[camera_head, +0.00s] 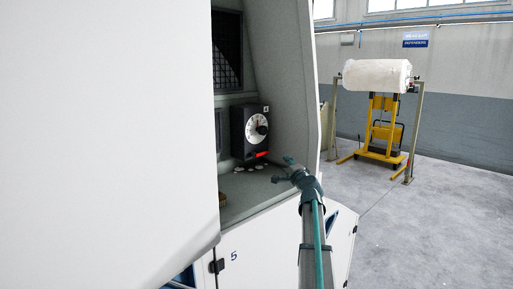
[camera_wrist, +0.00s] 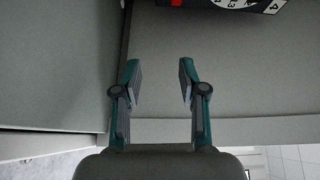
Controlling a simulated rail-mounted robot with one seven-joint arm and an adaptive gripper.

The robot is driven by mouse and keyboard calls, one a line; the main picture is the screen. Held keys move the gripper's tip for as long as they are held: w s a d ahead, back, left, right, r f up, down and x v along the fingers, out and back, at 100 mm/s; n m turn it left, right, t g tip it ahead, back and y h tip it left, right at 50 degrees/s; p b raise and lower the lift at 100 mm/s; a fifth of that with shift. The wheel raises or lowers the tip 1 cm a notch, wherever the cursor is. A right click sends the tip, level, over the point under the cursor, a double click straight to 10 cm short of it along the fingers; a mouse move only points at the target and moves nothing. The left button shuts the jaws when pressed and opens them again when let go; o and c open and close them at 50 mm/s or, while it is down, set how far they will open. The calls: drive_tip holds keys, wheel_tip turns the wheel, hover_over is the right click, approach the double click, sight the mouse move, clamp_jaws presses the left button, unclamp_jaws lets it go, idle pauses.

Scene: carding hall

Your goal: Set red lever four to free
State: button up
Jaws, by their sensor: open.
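A dark box (camera_head: 237,135) with a round white dial (camera_head: 256,127) and a small label "4" stands against the wall in the machine's recess. The red lever (camera_head: 262,154) is at the box's lower right, small and roughly level; its setting cannot be read. My gripper (camera_head: 281,171) is open and empty, to the right of and a little below the lever, apart from it. In the wrist view my gripper (camera_wrist: 160,65) points toward the box, whose dial (camera_wrist: 236,3) and label "4" are cut by the top edge. Red bits show there, but the lever is not clear.
A grey ledge (camera_head: 244,194) with several pale scraps lies under the box. A brown round object (camera_head: 222,200) is partly hidden by a large white panel (camera_head: 100,120) at left. A recess side wall (camera_head: 292,80) rises right of the box.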

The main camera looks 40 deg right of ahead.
drive_tip(key=y, duration=0.2)
approach(265, 153)
drive_tip(key=p+x, duration=0.3)
drive_tip(key=x, duration=0.7)
drive_tip(key=shift+w+d, duration=0.25)
drive_tip(key=shift+w, duration=0.1)
clamp_jaws()
